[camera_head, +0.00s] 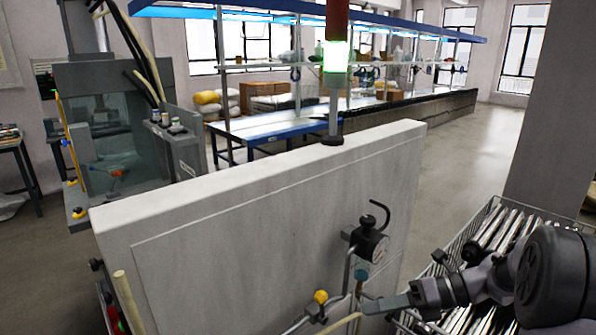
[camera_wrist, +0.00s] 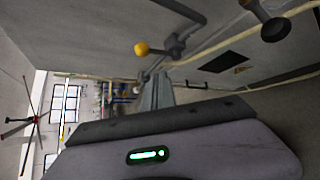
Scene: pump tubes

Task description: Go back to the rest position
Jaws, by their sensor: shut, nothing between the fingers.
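My gripper (camera_head: 376,306) is in the lower right of the head view, reaching left from my dark arm. It is shut and empty, and its fingers appear close in front of the light-grey cabinet (camera_head: 250,240). In the wrist view my gripper (camera_wrist: 155,92) points toward pipework with a yellow knob (camera_wrist: 142,48). I cannot tell whether the fingertips touch the pipes. Several metal tubes (camera_head: 497,228) lie in a wire basket (camera_head: 450,255) at the right, partly hidden by my arm.
A pressure gauge (camera_head: 370,243) with a hooked pipe and a yellow knob (camera_head: 320,297) stick out from the cabinet near my gripper. A signal tower (camera_head: 336,70) with a green light stands on top. A grey pillar (camera_head: 555,120) rises behind the basket. Open floor (camera_head: 460,150) lies beyond the cabinet.

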